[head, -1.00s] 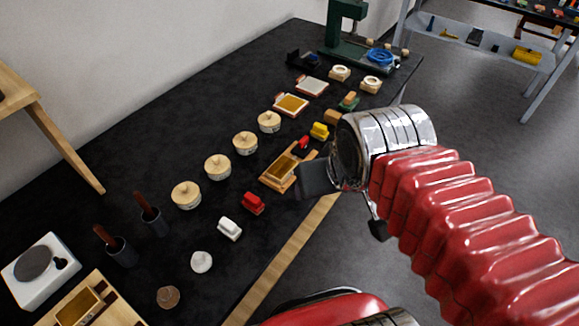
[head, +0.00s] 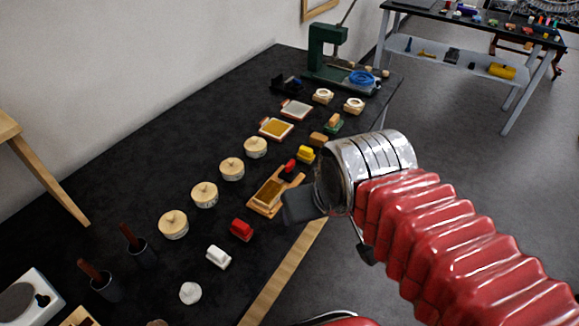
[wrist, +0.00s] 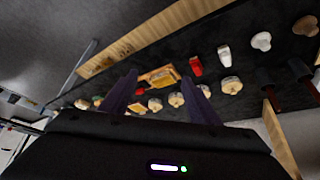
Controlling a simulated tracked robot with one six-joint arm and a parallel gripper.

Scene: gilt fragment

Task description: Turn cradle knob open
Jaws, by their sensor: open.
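The cradle (head: 268,200) is a pale wooden tray with a gilt piece in it, near the front edge of the black table. A small red part (head: 289,166) shows beside its far end; I cannot tell whether it is the knob. My gripper (head: 302,205) appears just right of the cradle in the head view, and its dark finger overlaps the cradle's right side. In the wrist view my gripper (wrist: 162,88) is open and empty, with the cradle (wrist: 158,76) showing between its two fingers, some distance beyond.
Several round lidded pots (head: 204,194) stand in a row behind the cradle. A red block (head: 241,230), a white block (head: 219,256) and a yellow block (head: 305,153) lie nearby. A green press (head: 328,57) stands at the far end.

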